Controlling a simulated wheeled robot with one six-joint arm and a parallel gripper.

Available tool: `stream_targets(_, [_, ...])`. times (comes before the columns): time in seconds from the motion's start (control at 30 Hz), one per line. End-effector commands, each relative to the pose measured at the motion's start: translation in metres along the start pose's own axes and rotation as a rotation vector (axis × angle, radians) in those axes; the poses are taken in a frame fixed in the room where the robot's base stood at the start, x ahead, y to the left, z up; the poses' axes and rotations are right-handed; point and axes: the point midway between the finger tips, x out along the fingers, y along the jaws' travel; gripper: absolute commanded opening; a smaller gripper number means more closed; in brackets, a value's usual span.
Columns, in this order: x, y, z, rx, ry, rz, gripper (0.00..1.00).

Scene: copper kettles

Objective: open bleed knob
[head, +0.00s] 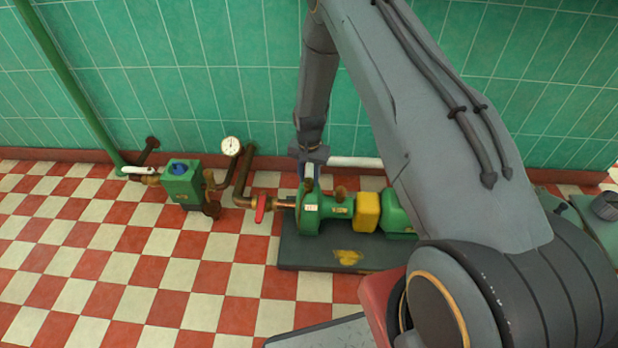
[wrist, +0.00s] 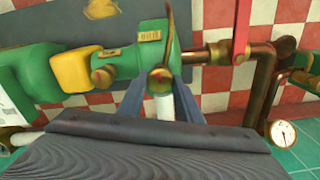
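The green pump (head: 312,214) stands on a dark base plate. A brass knob (head: 308,185) sits on top of its casing; I take this for the bleed knob, though no label on it is readable. My gripper (head: 309,176) points down just above this knob. In the wrist view, the fingers of my gripper (wrist: 156,90) are apart, one on each side of the brass knob (wrist: 160,80). Gaps show between the knob and the fingers, so the gripper looks open. Whether the knob is fully between the fingertips or just beyond them is hard to tell.
A second brass knob (head: 340,192) and a yellow coupling cover (head: 367,212) are to the right. A red valve handle (head: 260,208) and a pressure gauge (head: 231,146) are to the left. A white pipe (head: 356,162) runs along the wall behind. Floor at left front is clear.

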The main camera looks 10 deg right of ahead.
Motion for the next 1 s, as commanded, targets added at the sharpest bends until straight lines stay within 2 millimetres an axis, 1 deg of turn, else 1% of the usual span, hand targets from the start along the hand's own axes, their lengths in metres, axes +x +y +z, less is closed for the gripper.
stream_targets(0.03, [-0.0001,0.0001,0.0000,0.000,0.000,0.000,0.15])
stream_targets(0.07, [-0.0001,0.0001,0.0000,0.000,0.000,0.000,0.10])
stream_targets(0.1, [-0.0001,0.0001,0.0000,0.000,0.000,0.000,0.09])
stream_targets(0.33, [-0.0003,0.0002,0.0001,-0.023,0.000,0.000,0.09])
stream_targets(0.47, [-0.0005,0.0003,0.0001,-0.072,0.000,0.001,0.09])
stream_targets(0.67, [-0.0011,0.0003,0.0000,-0.209,0.000,0.000,0.09])
stream_targets(1.0, [-0.0008,0.0008,0.0003,-0.527,-0.001,0.001,0.09])
